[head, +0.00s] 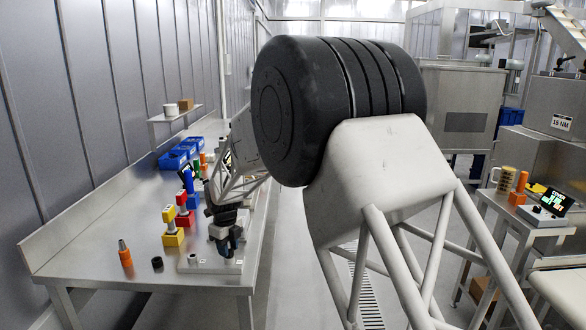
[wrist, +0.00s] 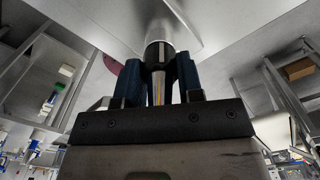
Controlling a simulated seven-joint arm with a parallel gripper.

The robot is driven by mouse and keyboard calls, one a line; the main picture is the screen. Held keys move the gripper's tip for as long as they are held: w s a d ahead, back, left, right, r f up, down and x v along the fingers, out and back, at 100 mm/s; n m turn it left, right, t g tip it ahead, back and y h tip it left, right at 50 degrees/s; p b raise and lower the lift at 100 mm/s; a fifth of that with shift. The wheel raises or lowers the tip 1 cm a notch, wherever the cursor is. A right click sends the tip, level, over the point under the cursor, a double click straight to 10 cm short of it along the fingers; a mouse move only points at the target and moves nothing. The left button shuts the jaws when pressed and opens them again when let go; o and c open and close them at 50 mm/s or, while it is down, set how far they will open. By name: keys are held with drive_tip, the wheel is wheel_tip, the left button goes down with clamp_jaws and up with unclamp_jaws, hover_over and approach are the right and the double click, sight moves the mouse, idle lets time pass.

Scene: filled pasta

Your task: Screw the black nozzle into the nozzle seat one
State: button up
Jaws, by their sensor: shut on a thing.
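My gripper (wrist: 158,84) is shut, with its two blue finger pads on either side of a slim metal shaft with a black collar, which I take to be the black nozzle (wrist: 158,55). A grey cylinder stands beyond the collar, against a pale metal surface. I cannot tell whether the collar touches it or is threaded in. In the head view my gripper (head: 228,243) points down over the right part of a pale metal base plate (head: 207,266) at the bench's front end. The nozzle and the seat under the fingers are hidden there, so which seat is below is unclear.
On the bench (head: 90,262), an orange-based tool (head: 125,256) and a black ring-like piece (head: 157,263) stand left of the plate. Yellow and red blocks (head: 173,238) stand close behind. Blue bins (head: 174,159) are farther back. The left front of the bench is clear.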

drive_tip(key=m, duration=0.3)
drive_tip(key=o, duration=1.1)
drive_tip(key=shift+o, duration=0.4)
drive_tip(key=shift+o, duration=0.7)
drive_tip(key=shift+r, duration=0.1)
drive_tip(key=shift+r, duration=3.4)
drive_tip(key=shift+r, duration=0.1)
wheel_tip(320, 180, up, 8)
